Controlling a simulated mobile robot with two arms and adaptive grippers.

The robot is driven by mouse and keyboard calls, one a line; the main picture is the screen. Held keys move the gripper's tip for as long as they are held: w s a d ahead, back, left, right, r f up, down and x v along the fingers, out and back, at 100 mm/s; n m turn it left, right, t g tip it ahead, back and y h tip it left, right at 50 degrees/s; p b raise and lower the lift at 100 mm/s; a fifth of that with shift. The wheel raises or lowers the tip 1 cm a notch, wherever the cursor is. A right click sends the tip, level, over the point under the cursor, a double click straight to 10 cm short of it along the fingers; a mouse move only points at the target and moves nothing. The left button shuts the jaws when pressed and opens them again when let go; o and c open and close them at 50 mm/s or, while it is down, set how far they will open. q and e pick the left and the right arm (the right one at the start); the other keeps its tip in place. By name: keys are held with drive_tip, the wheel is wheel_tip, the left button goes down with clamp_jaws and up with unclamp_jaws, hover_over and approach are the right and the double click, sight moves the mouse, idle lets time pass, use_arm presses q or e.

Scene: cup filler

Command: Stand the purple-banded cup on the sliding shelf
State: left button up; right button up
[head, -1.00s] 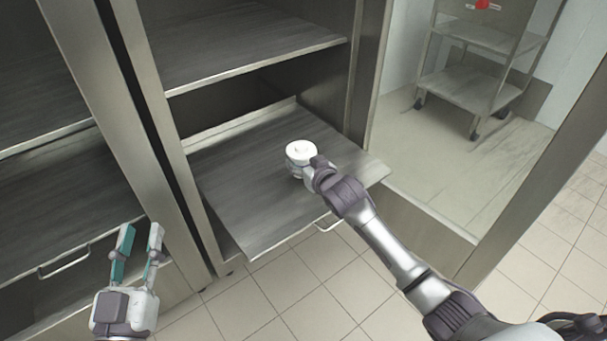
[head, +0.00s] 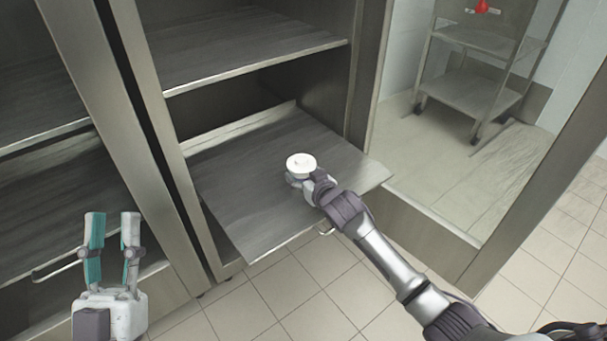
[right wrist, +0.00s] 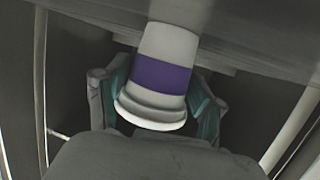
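The purple-banded cup is white with a white top (head: 300,163) in the head view; in the right wrist view its purple band (right wrist: 161,75) shows clearly. My right gripper (right wrist: 160,100) has its teal fingers on both sides of the cup and looks shut on it. The cup is over the pulled-out sliding shelf (head: 245,190), near its front right part, and looks about upright. I cannot tell whether its base touches the shelf. My left gripper (head: 112,225) is open and empty at the lower left, in front of the cabinet.
A fixed shelf (head: 245,50) lies above the sliding shelf inside the metal cabinet. A steel upright (head: 140,120) stands left of it. A metal cart (head: 470,90) with a red item (head: 482,7) stands at the back right. The sliding shelf's left part is bare.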

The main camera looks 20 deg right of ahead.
drive_tip(key=shift+o, duration=1)
drive_tip(key=shift+r, duration=0.1)
